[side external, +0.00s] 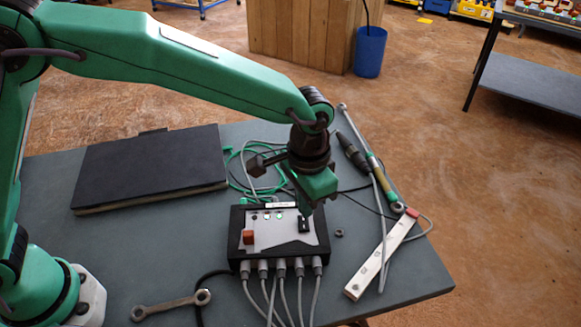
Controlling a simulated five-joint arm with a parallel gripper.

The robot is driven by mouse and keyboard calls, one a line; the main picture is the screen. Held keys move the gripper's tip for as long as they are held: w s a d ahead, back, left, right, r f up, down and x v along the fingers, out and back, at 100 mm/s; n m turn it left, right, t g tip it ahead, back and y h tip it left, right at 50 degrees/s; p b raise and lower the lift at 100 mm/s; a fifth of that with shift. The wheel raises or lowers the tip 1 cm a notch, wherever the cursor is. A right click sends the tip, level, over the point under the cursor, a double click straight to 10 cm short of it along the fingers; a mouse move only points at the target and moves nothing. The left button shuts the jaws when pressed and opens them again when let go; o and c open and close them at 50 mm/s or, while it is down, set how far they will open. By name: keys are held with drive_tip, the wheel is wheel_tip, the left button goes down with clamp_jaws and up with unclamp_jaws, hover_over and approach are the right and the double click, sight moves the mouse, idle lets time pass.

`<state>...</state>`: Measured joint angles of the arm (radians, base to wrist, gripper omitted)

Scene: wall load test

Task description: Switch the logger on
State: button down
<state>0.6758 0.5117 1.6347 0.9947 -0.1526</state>
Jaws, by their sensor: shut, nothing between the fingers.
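The logger (274,239) is a black-edged box with a light grey face, lying on the table with several cables plugged into its front side. My gripper (306,212) is shut and empty, pointing down right at the black switch. I cannot tell whether the fingertips touch it. The gripper hides part of the logger's back right corner.
A closed black laptop-like slab (150,168) lies at the back left. A wrench (172,305) lies at the front left, and a small nut (339,233) lies right of the logger.

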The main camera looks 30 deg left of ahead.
drive_tip(key=shift+r, duration=0.95)
drive_tip(key=s+a+r+n+t+h, duration=0.1)
drive_tip(key=s+a+r, duration=0.1)
drive_tip(key=a+r, duration=0.55)
drive_tip(key=s+a+r+n+t, duration=0.2)
drive_tip(key=a+r, duration=0.2)
drive_tip(key=a, duration=0.7)
drive_tip(key=s+a+n+t+y, duration=0.1)
drive_tip(key=s+a+n+t, duration=0.1)
drive_tip(key=s+a, duration=1)
drive_tip(key=shift+a+r+n+t, duration=0.2)
drive_tip(key=shift+n+t, duration=0.1)
drive_tip(key=shift+n, duration=0.2)
